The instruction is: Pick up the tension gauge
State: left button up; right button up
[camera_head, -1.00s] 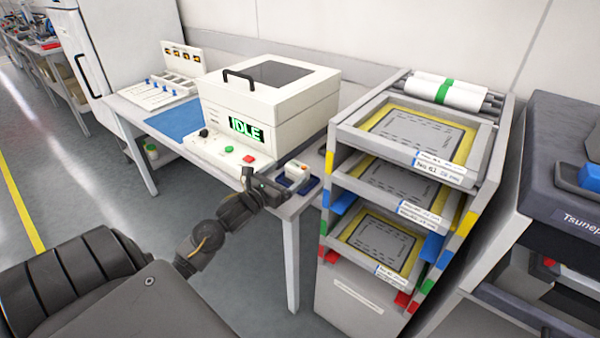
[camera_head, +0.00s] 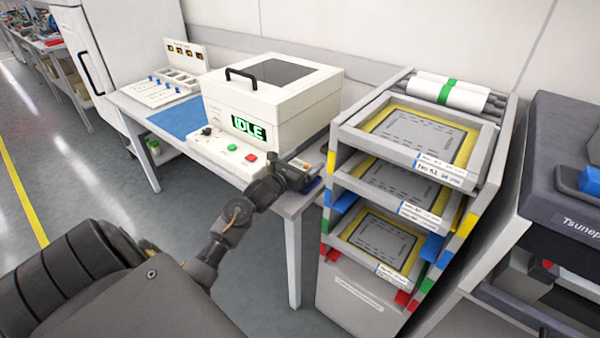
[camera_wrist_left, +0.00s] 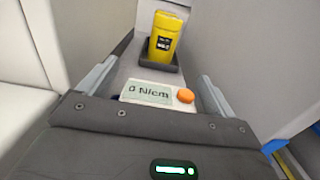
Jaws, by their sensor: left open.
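The tension gauge (camera_wrist_left: 150,93) is a pale box with a display reading "0 N/cm" and an orange round button. It shows in the left wrist view between the fingers of my open left gripper (camera_wrist_left: 155,88), with one finger on either side. I cannot tell whether the fingers touch it. In the head view my left gripper (camera_head: 298,175) is at the right end of the white table and hides most of the gauge. My right gripper is not in view.
A yellow container (camera_wrist_left: 163,36) stands in a dark holder beyond the gauge. A white machine marked "IDLE" (camera_head: 290,103) stands on the table (camera_head: 292,205), left of the gripper. A grey rack (camera_head: 350,290) with framed trays stands close on the right.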

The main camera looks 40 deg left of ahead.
pick_arm(q)
jog(key=shift+c, duration=0.3)
jog(key=c, duration=1.3)
notch_tip(320, 180, up, 10)
jog(key=shift+r, duration=0.1)
